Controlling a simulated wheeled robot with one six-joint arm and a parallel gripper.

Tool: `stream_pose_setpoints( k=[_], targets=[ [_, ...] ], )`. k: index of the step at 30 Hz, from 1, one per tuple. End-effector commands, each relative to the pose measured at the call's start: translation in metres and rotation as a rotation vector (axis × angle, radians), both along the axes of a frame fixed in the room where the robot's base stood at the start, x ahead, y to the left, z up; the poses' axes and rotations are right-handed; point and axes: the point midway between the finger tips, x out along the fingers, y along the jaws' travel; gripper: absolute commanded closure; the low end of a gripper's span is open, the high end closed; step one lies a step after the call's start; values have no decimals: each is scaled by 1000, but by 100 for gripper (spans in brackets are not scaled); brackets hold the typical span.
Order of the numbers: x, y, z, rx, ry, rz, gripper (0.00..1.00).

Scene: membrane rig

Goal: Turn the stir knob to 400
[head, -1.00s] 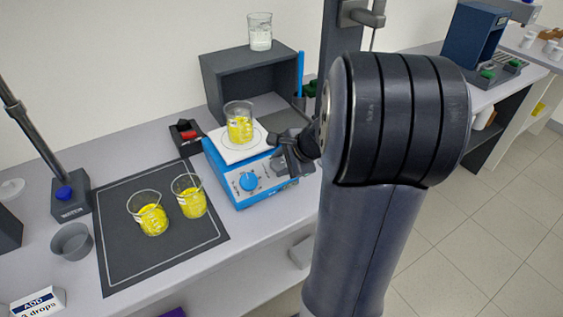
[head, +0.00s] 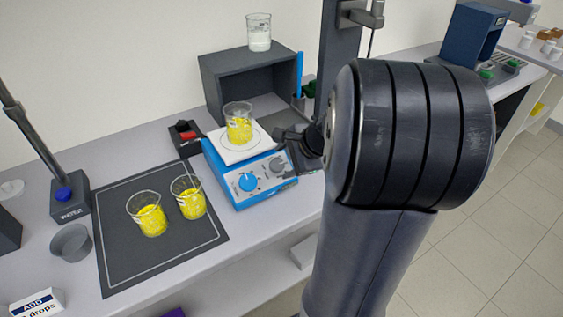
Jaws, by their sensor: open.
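A blue stirrer hotplate (head: 212,158) with a white top stands on the bench, and a beaker of yellow liquid (head: 239,128) stands on its plate. Its sloped front panel has a blue knob (head: 248,181) on the left and a grey knob (head: 277,164) on the right. The dial markings are too small to read. My gripper (head: 286,148) is at the right side of the hotplate, close to the grey knob and open. I cannot tell whether it touches the knob. My arm covers the space to the right.
Two beakers of yellow liquid (head: 150,219) (head: 191,203) stand on a dark mat (head: 120,255) left of the hotplate. A grey box shelf (head: 225,92) with a beaker (head: 258,32) on top stands behind. A red switch (head: 186,133) sits at the hotplate's back left.

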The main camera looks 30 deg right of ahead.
Motion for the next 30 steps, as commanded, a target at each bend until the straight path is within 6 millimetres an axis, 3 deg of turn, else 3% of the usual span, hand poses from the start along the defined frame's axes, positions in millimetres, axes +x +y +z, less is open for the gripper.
stream_pose_setpoints(
  k=[6, 12, 24, 30],
  targets=[
    [-26, -11, 37, -3, -5, -5, 43],
    [-41, -16, 57, -1, -2, -3, 43],
    [-46, -17, 62, 1, 0, -1, 43],
    [-40, -15, 54, 3, 1, 1, 43]
  ],
)
